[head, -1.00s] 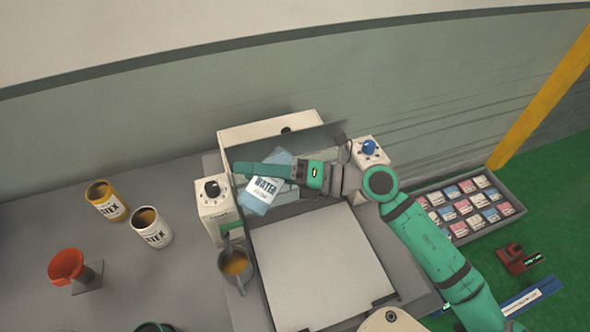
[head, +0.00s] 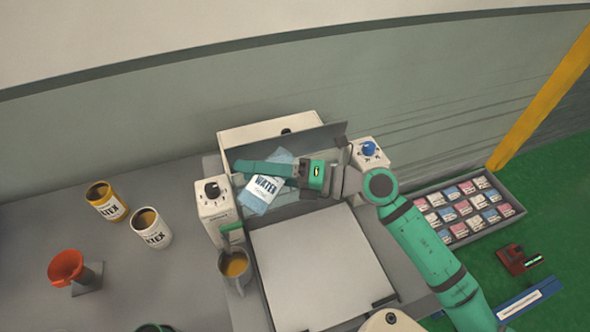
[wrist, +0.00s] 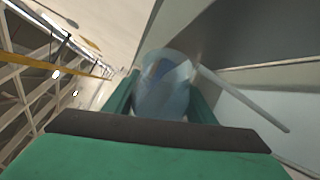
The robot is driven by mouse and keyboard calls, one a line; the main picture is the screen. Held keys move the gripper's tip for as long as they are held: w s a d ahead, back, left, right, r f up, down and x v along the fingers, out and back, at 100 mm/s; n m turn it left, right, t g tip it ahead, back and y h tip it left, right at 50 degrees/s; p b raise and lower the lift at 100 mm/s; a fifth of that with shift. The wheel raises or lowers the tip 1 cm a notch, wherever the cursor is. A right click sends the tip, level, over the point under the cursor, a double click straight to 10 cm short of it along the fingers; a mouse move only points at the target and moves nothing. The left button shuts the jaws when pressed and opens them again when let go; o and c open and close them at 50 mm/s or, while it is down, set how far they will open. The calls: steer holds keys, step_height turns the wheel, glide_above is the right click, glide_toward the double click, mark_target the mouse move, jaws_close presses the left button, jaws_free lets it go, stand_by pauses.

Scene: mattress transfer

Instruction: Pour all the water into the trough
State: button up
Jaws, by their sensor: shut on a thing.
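A light blue container labelled WATER (head: 262,191) is held tilted above the trough (head: 312,146), the grey-walled hollow at the back of the machine. My gripper (head: 262,172) reaches in from the right and is shut on the container. In the wrist view the container (wrist: 165,88) sits between the green fingers (wrist: 160,100), see-through and blurred. I cannot tell how much water is left in it, and no stream of water is clear. The trough's floor is mostly hidden by my gripper and the container.
A flat white plate (head: 320,265) lies in front of the trough. Control boxes with a black knob (head: 214,208) and a blue knob (head: 369,152) flank it. A mug of orange liquid (head: 235,265), two latex cans (head: 150,228) and an orange funnel (head: 66,266) stand at left.

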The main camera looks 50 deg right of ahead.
steer(key=shift+r+m, duration=0.15)
steer(key=shift+m, duration=0.25)
stand_by(0.4)
steer(key=shift+d+r+m+t+b, duration=0.5)
steer(key=shift+d+r+m+b, duration=0.1)
steer(key=shift+m+b, duration=0.3)
stand_by(1.6)
steer(key=shift+d+f+m+t+b, duration=0.15)
steer(key=shift+f+m+t+b, duration=0.2)
steer(key=shift+m+b, duration=0.4)
stand_by(1.9)
steer(key=shift+w+d+r+m+t+y+b, duration=0.1)
steer(key=shift+d+r+m+t+y+b, duration=0.15)
steer(key=shift+r+m+t+b, duration=0.45)
stand_by(1.3)
